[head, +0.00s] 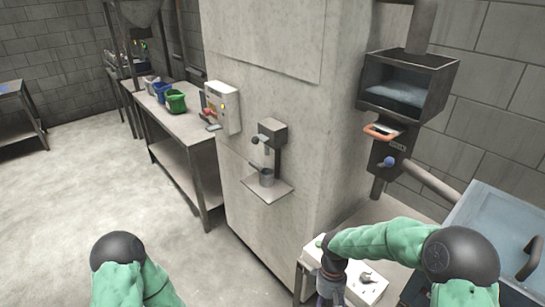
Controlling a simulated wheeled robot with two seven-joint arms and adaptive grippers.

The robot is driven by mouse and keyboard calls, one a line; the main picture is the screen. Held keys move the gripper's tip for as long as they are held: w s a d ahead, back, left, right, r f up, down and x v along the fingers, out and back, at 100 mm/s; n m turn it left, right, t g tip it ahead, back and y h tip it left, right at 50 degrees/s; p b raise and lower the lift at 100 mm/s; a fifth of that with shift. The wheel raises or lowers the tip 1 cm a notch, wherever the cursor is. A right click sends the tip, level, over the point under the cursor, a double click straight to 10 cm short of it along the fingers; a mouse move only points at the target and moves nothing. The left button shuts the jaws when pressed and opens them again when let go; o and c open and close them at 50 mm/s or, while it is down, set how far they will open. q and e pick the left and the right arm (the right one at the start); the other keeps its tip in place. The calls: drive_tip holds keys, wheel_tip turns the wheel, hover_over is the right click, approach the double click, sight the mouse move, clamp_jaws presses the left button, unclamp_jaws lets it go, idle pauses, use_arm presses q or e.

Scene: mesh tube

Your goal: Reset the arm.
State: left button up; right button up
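My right arm (395,240), in a green sleeve, comes in from the lower right and bends down at the wrist. My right gripper (330,290) is at the bottom edge, over or beside a small white-topped table. Its fingers are too small and cut off to tell whether they are open or shut. My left arm (120,270) shows only as a green sleeve with a black joint at the lower left. My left gripper is out of the picture.
A white switch box (222,108) and a long table with green (176,102) and blue containers stand left. A glass-fronted hopper (405,85) and blue-topped bin (490,235) stand right. Floor at left is clear.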

drive_tip(key=s+a+f+m+t+y, duration=0.1)
drive_tip(key=s+a+f+m+y, duration=0.1)
drive_tip(key=s+f, duration=0.5)
drive_tip(key=s+a+f+m+t+y, duration=0.1)
drive_tip(key=s+a+f+m, duration=0.3)
drive_tip(key=f, duration=0.7)
drive_tip(key=s+m+t, duration=0.1)
drive_tip(key=s+m, duration=0.1)
drive_tip(key=shift+s+a+m+t+y, duration=0.25)
drive_tip(key=shift+s+m+t+y, duration=0.05)
drive_tip(key=shift+s+y, duration=0.1)
